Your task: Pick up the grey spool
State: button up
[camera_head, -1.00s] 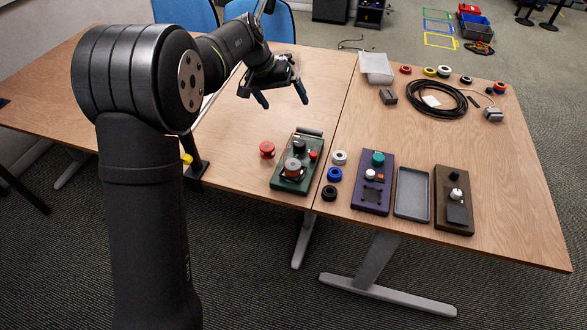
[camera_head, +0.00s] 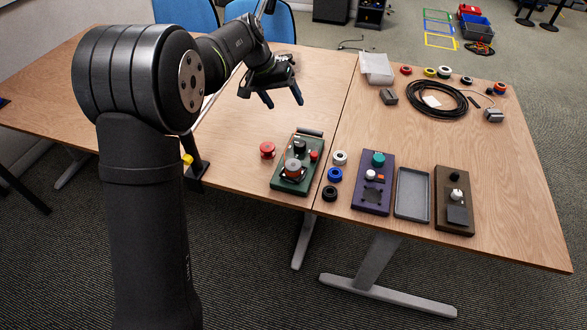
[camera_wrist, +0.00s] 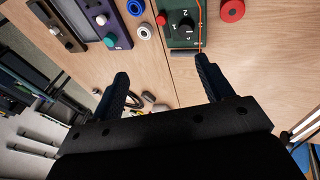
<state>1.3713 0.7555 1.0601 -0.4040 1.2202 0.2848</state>
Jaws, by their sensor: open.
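A pale grey spool (camera_head: 339,157) lies flat on the table beside the green device, at the far end of a short row with a blue spool (camera_head: 335,174) and a black spool (camera_head: 329,193). In the wrist view the grey spool (camera_wrist: 145,32) shows above the space between the fingers, nearer the left one. My gripper (camera_head: 282,99) is open and empty above the table, up and left of the spool in the head view. Its two fingers (camera_wrist: 162,70) are spread wide in the wrist view.
The green device (camera_head: 283,184) stands left of the row, with a red spool (camera_head: 267,150) beside it. Right of the row are a purple device (camera_head: 361,203), a grey tray (camera_head: 398,212) and a brown device (camera_head: 443,222). A black cable coil (camera_head: 412,107) lies behind.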

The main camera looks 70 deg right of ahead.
jog(key=n+t, duration=0.5)
jog(key=n, duration=0.3)
send_over(293, 165)
jog(key=shift+y, duration=0.4)
jog(key=f, duration=1.1)
jog(key=s+f, duration=0.1)
jog(key=f, duration=0.4)
jog(key=shift+a+f, duration=0.15)
jog(key=shift+f, duration=0.15)
jog(key=shift+w+f, duration=0.25)
jog(key=shift+f, duration=1.05)
jog(key=shift+w+f, duration=0.2)
jog(key=shift+f, duration=1.1)
jog(key=c, duration=1.1)
jog(key=shift+c, duration=0.2)
